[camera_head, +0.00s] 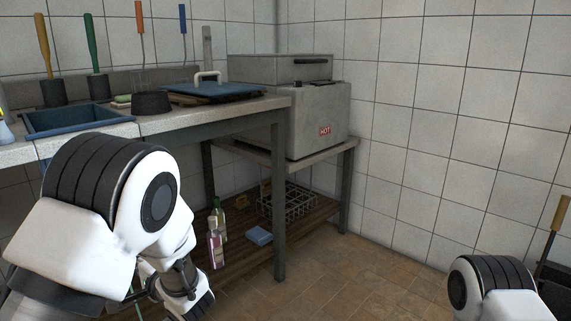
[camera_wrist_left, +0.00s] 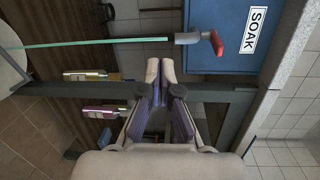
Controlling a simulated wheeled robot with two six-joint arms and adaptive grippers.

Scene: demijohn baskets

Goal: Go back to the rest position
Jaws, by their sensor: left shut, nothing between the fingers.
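My left arm comes in from the left in the head view, in front of the workbench. Its gripper shows only partly at the bottom edge there, below the bench top. In the left wrist view my left gripper (camera_wrist_left: 160,68) is shut and empty, its two pale fingertips together. It is apart from the blue SOAK basin beyond it. My right arm shows only as a white and black link at the bottom right of the head view. Its gripper is out of the picture.
The SOAK basin (camera_wrist_left: 225,62) has a red-handled tap (camera_wrist_left: 216,43) and a green hose (camera_wrist_left: 85,43). A bench leg (camera_head: 279,200) and lower shelf (camera_head: 250,262) with bottles (camera_head: 215,248) stand near my left arm. A HOT machine (camera_head: 318,115) stands behind. Floor at centre right is clear.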

